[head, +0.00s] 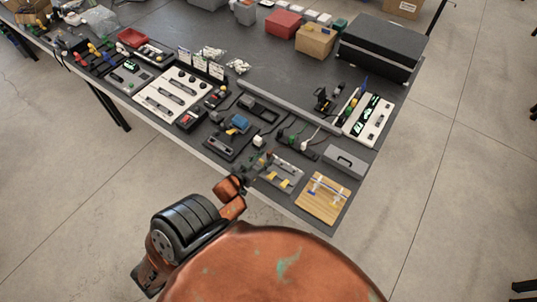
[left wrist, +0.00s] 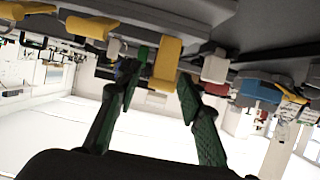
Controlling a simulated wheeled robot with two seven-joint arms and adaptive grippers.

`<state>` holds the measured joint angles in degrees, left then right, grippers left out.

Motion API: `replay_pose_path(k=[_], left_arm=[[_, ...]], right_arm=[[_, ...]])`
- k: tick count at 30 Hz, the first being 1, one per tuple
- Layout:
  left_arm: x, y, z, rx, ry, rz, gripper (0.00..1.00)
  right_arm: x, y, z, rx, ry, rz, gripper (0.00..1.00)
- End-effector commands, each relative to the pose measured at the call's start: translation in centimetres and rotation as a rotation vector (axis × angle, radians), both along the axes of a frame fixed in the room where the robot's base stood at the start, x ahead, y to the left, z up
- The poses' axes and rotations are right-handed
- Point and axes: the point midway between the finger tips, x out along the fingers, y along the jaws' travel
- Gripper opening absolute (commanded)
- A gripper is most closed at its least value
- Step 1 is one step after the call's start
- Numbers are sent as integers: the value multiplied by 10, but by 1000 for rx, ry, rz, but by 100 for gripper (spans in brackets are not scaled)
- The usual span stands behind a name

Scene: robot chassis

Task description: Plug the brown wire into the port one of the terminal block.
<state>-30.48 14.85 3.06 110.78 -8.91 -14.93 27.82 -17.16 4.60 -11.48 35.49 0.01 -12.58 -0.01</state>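My left gripper (head: 250,176) is at the front edge of the grey table, beside a metal plate (head: 284,178) with yellow parts on it. The left wrist view shows its two green-padded fingers (left wrist: 158,80) spread apart. A yellow block (left wrist: 166,62) shows between the fingertips; I cannot tell whether it is between them or beyond them. Nothing is clearly held. I cannot surely pick out the brown wire or port one; the parts around the plate are too small in the head view. The terminal block is not clearly told apart either. My right gripper is not in view.
A wooden board (head: 322,207) with blue and white parts lies to the right, with a grey box (head: 344,162) behind it. A blue device (head: 237,125) and a white panel (head: 172,97) stand left. The crowded table (head: 262,60) is clearer toward the back.

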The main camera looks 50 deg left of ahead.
Motion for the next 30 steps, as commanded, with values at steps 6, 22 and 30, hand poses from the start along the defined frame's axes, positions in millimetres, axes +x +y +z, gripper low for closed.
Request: replay_pose_path(k=[6, 22, 30], left_arm=[[-42, -10, 17, -1, 2, 1, 35], [-69, -17, 29, 0, 0, 0, 35], [-68, -17, 29, 0, 0, 0, 35]], right_arm=[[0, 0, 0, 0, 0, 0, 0], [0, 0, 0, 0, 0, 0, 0], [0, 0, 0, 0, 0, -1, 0]])
